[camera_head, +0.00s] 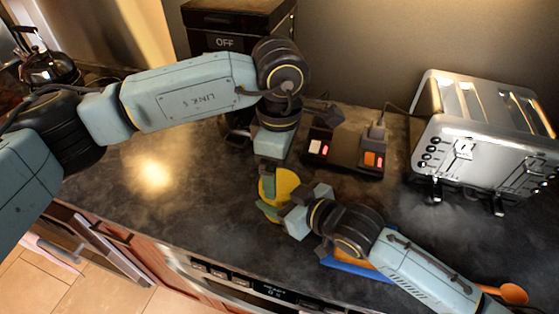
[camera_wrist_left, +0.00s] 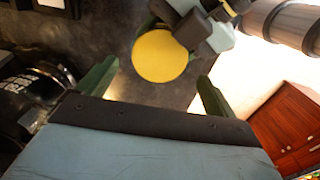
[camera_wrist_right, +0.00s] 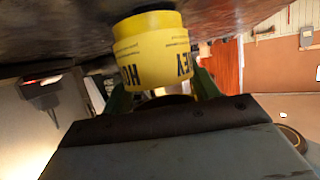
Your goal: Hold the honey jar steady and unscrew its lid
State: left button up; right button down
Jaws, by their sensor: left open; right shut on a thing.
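The honey jar is yellow with dark lettering, and its label (camera_wrist_right: 155,55) faces my right gripper. In the head view the jar (camera_head: 281,184) stands on the dark counter, partly hidden by my arms. Its round yellow lid (camera_wrist_left: 160,56) shows from above in the left wrist view. My right gripper (camera_wrist_right: 150,90) is shut on the jar from the side. My left gripper (camera_wrist_left: 157,78) is open above the jar, its green fingers spread wide, with the lid in view beyond and between them. I see no contact between the left fingers and the lid.
A silver toaster (camera_head: 487,135) stands at the right. A black box with lit red and orange switches (camera_head: 345,148) sits behind the jar. A blue item (camera_head: 357,267) and an orange spoon (camera_head: 513,293) lie near the front right. The counter's left middle (camera_head: 165,180) is clear.

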aim_at(280, 184)
pick_arm(q)
jog(key=m, duration=0.1)
jog(key=r+m, duration=0.1)
jog(key=m, duration=0.2)
jog(key=shift+r+m, duration=0.3)
jog(key=shift+r, duration=0.05)
jog(key=m, duration=0.1)
jog(key=r+m, duration=0.1)
jog(key=m, duration=0.1)
jog(key=shift+r+m, duration=0.1)
jog(key=shift+m, duration=0.7)
jog(key=shift+f, duration=3.85)
jog(key=c, duration=1)
jog(key=n, duration=0.4)
jog(key=shift+n, duration=0.3)
jog(key=n, duration=0.5)
jog(key=shift+n, duration=0.3)
